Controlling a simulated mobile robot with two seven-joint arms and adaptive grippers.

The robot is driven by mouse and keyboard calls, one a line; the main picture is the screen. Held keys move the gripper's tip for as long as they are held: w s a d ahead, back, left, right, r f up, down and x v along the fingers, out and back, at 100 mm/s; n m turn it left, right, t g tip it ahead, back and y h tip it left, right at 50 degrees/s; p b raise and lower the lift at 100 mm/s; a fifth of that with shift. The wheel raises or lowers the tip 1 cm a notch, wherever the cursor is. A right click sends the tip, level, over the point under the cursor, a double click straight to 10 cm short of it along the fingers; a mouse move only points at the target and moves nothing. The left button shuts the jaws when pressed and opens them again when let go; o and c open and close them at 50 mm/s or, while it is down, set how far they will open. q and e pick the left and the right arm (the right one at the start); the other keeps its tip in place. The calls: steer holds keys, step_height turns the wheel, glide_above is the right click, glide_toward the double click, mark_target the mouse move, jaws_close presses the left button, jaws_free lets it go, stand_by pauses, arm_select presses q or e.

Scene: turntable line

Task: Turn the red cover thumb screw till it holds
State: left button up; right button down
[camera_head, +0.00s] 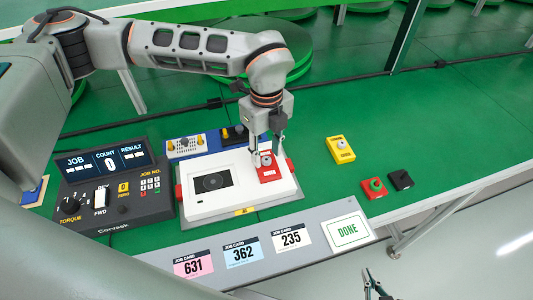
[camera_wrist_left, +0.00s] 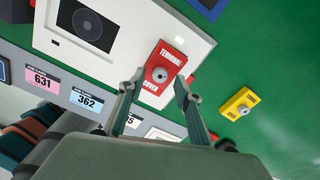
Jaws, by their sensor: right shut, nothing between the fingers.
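The red terminal cover (camera_head: 270,174) lies on the right part of the white unit (camera_head: 222,206). Its grey round thumb screw (camera_head: 266,160) shows in the wrist view (camera_wrist_left: 160,74) too, near the middle of the red cover (camera_wrist_left: 172,54). My left gripper (camera_head: 267,154) is over the cover, pointing down. In the left wrist view its fingers (camera_wrist_left: 158,84) are apart, with the screw seen between and beyond the tips; I cannot tell whether they touch it. My right gripper (camera_head: 372,281) is shut and empty at the bottom edge, away from the unit.
A control box (camera_head: 112,187) stands left. Job cards (camera_head: 242,253) and a DONE plate (camera_head: 347,231) lie in front.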

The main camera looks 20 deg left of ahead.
arm_select(q)
steer(key=shift+f, duration=0.75)
